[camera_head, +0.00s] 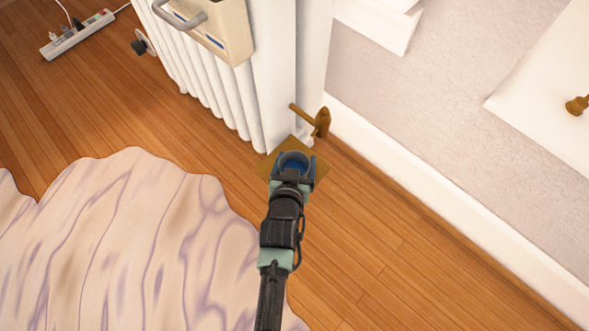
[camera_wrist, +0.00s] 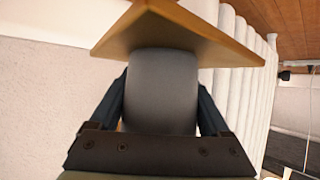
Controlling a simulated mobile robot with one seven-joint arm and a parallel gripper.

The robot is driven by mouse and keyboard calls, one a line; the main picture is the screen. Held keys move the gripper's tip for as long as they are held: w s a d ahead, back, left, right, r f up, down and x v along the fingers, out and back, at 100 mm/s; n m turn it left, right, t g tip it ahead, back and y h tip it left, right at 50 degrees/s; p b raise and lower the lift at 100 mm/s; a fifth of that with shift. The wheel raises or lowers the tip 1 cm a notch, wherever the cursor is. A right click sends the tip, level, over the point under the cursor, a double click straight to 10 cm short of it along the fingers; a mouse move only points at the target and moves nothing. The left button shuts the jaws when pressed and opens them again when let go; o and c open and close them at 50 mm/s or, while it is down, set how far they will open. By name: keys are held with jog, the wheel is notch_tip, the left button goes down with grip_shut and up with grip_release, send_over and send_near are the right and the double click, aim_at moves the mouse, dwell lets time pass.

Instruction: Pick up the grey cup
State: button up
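The grey cup (camera_wrist: 160,92) fills the space between my fingers in the wrist view, with its far end against a thin brown board (camera_wrist: 175,35). In the head view, a round blue area (camera_head: 294,163) shows between my fingers and looks like the cup's inside. My gripper (camera_head: 294,160) is over the brown board (camera_head: 318,171), with one finger on each side of the cup. The fingers lie close along the cup's sides. I cannot tell whether they press on it. Part of the board is hidden under my gripper.
A brown hammer-like object (camera_head: 321,122) is just beyond the board, by the white radiator (camera_head: 267,80). The wall's white baseboard (camera_head: 430,195) runs along the right. A crumpled pale cloth (camera_head: 120,240) covers the left foreground. A power strip (camera_head: 77,35) lies far left.

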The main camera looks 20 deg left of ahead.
aim_at(296, 152)
jog(key=c, duration=0.7)
jog(key=shift+r, duration=0.15)
jog(key=shift+r+p, duration=0.95)
jog(key=shift+p, duration=0.1)
notch_tip(296, 152, up, 2)
jog(key=shift+p, duration=0.9)
jog(key=s+d+p, duration=0.4)
jog(key=s+p, duration=0.3)
jog(key=s, duration=1)
jog(key=shift+s+d+f, duration=0.2)
jog(key=shift+s+f, duration=0.05)
jog(key=shift+f, duration=0.1)
